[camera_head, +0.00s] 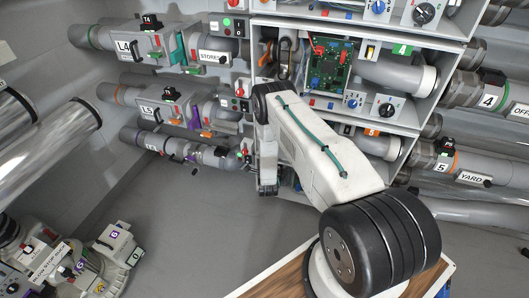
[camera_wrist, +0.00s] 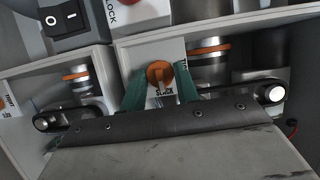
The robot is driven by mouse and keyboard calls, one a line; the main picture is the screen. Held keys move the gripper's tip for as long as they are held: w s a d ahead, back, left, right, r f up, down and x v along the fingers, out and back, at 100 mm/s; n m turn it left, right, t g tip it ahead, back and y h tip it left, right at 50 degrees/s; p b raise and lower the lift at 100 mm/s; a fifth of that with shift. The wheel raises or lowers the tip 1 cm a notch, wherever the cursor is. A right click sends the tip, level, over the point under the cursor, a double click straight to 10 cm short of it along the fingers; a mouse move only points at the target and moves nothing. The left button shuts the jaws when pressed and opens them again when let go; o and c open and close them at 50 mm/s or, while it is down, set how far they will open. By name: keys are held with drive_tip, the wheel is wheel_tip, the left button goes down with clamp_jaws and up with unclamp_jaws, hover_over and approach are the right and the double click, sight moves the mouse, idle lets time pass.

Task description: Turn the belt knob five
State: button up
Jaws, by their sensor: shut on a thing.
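The orange knob (camera_wrist: 159,72) sits in the middle of the wrist view, above a white label that reads SLACK (camera_wrist: 164,91). My gripper (camera_wrist: 160,76) has its green fingers on the left and right sides of the knob and is shut on it. A dark belt shows at the left with a pulley (camera_wrist: 42,124) and at the right with a bright-centred pulley (camera_wrist: 275,93); its middle is hidden behind my gripper. In the head view my arm reaches to the lower part of the cabinet, and the knob and fingers are hidden there.
Pipes with orange bands (camera_wrist: 209,45) stand close behind the knob. A grey cabinet wall (camera_wrist: 118,70) divides the bays, and a black rocker switch (camera_wrist: 63,17) is above. In the head view, a pipe labelled 5 (camera_head: 442,167) runs right; open floor (camera_head: 190,215) lies left.

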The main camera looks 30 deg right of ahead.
idle(0.4)
drive_tip(key=o, duration=0.7)
drive_tip(key=v, duration=0.7)
drive_tip(key=shift+s+a, duration=0.2)
drive_tip(key=shift+s, duration=0.15)
drive_tip(key=shift+f, duration=0.15)
